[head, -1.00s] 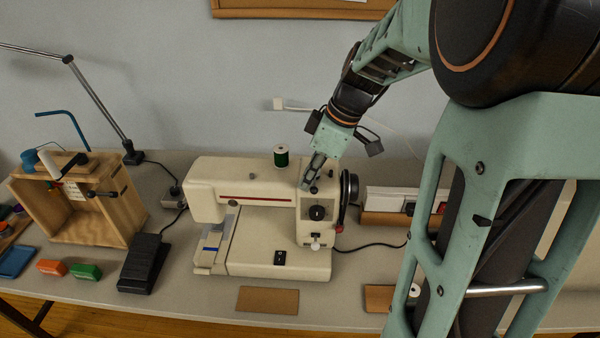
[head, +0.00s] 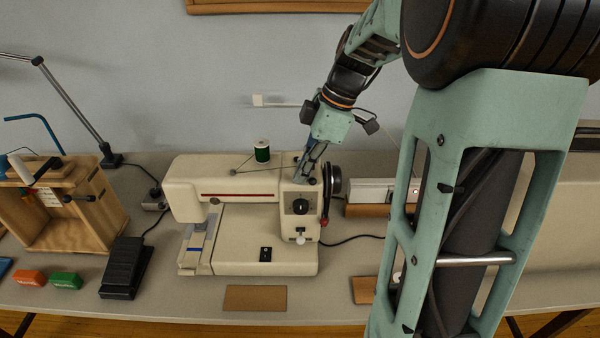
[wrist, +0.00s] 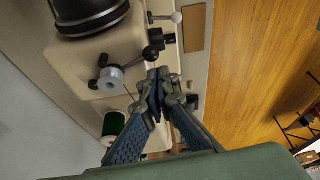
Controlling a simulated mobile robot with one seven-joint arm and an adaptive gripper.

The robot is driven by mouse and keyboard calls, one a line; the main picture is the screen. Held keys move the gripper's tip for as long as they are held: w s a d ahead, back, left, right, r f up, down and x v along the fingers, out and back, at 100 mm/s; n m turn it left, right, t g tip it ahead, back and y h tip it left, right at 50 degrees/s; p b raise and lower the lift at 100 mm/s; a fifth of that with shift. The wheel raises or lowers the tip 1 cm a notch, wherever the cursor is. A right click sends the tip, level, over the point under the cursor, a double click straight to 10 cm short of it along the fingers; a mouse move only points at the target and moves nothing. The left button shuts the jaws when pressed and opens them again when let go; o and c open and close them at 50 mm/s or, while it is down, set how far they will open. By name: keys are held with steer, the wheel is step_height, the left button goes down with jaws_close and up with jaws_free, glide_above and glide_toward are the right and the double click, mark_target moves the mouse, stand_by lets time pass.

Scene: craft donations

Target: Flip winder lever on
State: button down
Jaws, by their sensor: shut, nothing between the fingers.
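The cream sewing machine (head: 240,255) stands on the table with a green thread spool (head: 262,152) on top. A small black knob (head: 312,181), apparently the winder lever's, sits on its top right; it also shows in the wrist view (wrist: 151,53). Beside it is a grey bobbin (wrist: 110,79) on the winder. My gripper (head: 301,180) points down at the machine's top right. Its fingers (wrist: 158,82) are shut and empty, close beside the knob; I cannot tell if they touch it. The fingers partly hide the winder in the head view.
The black handwheel (head: 334,182) is right of my gripper, and a black dial (head: 300,207) is on the machine's front. A black pedal (head: 124,266) and a wooden box (head: 85,215) stand left. Cardboard (head: 255,298) lies in front.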

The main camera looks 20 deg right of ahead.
steer(key=shift+a, duration=0.1)
steer(key=shift+w+a, duration=0.4)
steer(key=shift+a, duration=0.25)
step_height(320, 180, up, 10)
steer(key=shift+a, duration=0.2)
stand_by(0.4)
steer(key=shift+r, duration=0.1)
